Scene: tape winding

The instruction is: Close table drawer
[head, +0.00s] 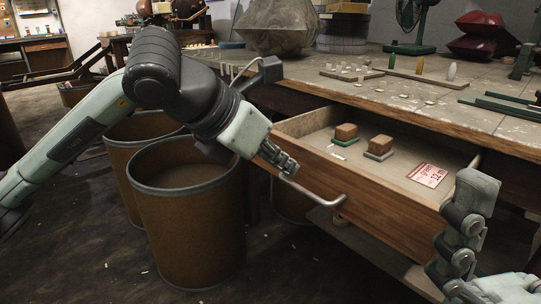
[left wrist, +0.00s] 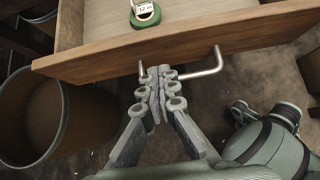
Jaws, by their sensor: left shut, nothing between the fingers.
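The table drawer (head: 395,215) is pulled out, with its wooden front and metal bar handle (head: 322,198) facing me. The table (head: 455,125) is above it. My left gripper (head: 290,168) is shut and empty, at the left end of the handle. In the left wrist view, its closed fingertips (left wrist: 160,72) overlap the handle (left wrist: 205,70) just in front of the drawer front (left wrist: 110,58); I cannot tell if they touch. My right gripper (head: 468,205) is at the lower right, in front of the drawer's right end; its finger opening is unclear.
Two brown blocks (head: 346,131) (head: 381,145) and a red-and-white label (head: 427,175) are inside the drawer. A green roll (left wrist: 145,14) shows in the left wrist view. Brown barrels (head: 187,215) stand left of the drawer. Small items cover the tabletop.

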